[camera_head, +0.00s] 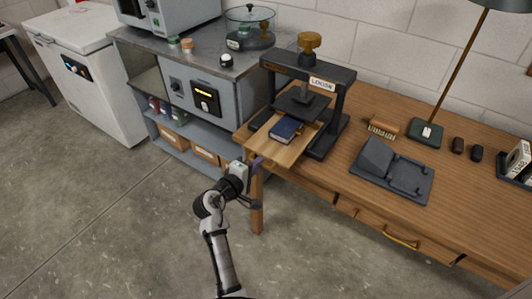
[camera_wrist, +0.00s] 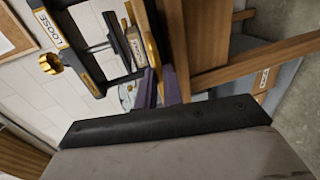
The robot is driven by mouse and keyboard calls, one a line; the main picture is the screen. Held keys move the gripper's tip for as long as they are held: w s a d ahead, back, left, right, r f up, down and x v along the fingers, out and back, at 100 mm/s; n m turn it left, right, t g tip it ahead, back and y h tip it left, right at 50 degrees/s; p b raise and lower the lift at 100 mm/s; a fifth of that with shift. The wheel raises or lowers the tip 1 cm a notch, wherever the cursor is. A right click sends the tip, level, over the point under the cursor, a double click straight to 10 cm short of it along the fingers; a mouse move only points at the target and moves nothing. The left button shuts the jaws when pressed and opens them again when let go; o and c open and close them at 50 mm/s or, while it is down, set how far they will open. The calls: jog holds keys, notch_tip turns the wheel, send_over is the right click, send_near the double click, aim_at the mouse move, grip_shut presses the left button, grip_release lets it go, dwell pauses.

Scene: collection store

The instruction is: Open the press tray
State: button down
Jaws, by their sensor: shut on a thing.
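The black book press (camera_head: 340,100) stands on the left end of the wooden bench, with a brass knob on top and a "LOOSE" label. Its wooden press tray (camera_head: 287,152) sticks out at the front, with a dark blue book (camera_head: 285,130) lying on it. My gripper (camera_head: 256,162) is at the tray's front edge, its purple fingers shut on the tray front. In the wrist view the fingers (camera_wrist: 160,88) meet the tray's brass-edged front (camera_wrist: 152,48); the exact grip is partly hidden. The press frame (camera_wrist: 72,40) also shows there.
Right of the press are a dark grey cradle (camera_head: 392,172), a brush (camera_head: 383,127) and a lamp base (camera_head: 425,133). A bench drawer has a brass handle (camera_head: 402,241). A grey cabinet (camera_head: 205,95) stands at left. The floor (camera_head: 110,220) before the bench is clear.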

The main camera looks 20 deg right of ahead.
jog(key=f+v, duration=0.1)
jog(key=v, duration=0.6)
jog(key=shift+s+a+f, duration=0.25)
jog(key=shift+s+a, duration=0.1)
jog(key=shift+a, duration=0.1)
jog(key=c, duration=1.5)
grip_release()
jog(key=shift+c, duration=0.2)
jog(key=b+v, duration=0.2)
jog(key=v, duration=1.1)
jog(key=shift+s+a, duration=0.2)
jog(key=shift+a, duration=0.1)
jog(key=shift+r, duration=0.1)
